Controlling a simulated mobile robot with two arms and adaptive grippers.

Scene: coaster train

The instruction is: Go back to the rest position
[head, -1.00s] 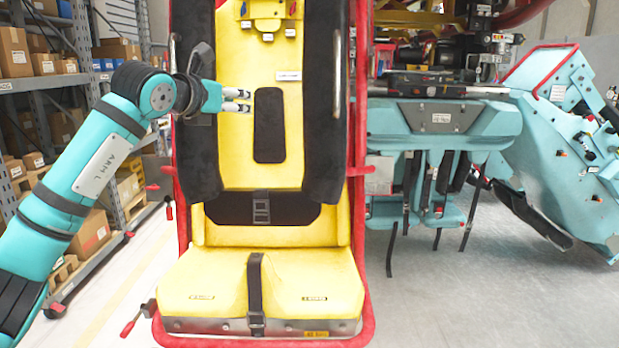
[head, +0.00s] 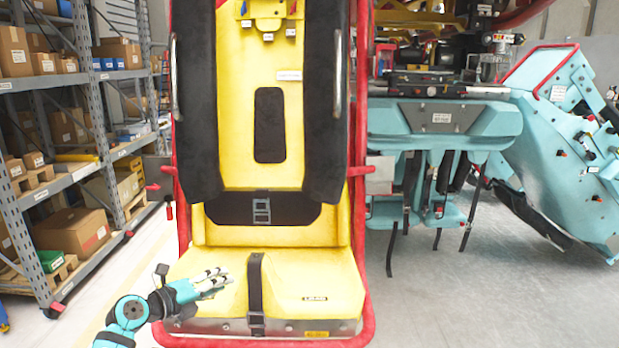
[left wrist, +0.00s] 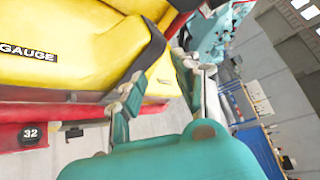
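My left gripper (head: 219,280) is low in the head view, in front of or over the left part of the yellow seat cushion (head: 310,285). I cannot tell whether it touches the cushion. In the left wrist view, its two fingers (left wrist: 162,80) stand apart with nothing held between them. Yellow seat padding (left wrist: 75,50) and a dark strap show beyond the fingers there. My right gripper is in neither view.
The red-framed yellow seat has black side pads (head: 325,100) and a black centre strap (head: 255,283). Shelves with boxes (head: 75,232) stand at left. Turquoise train parts (head: 440,118) stand at right. Grey floor (head: 480,305) is clear at lower right.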

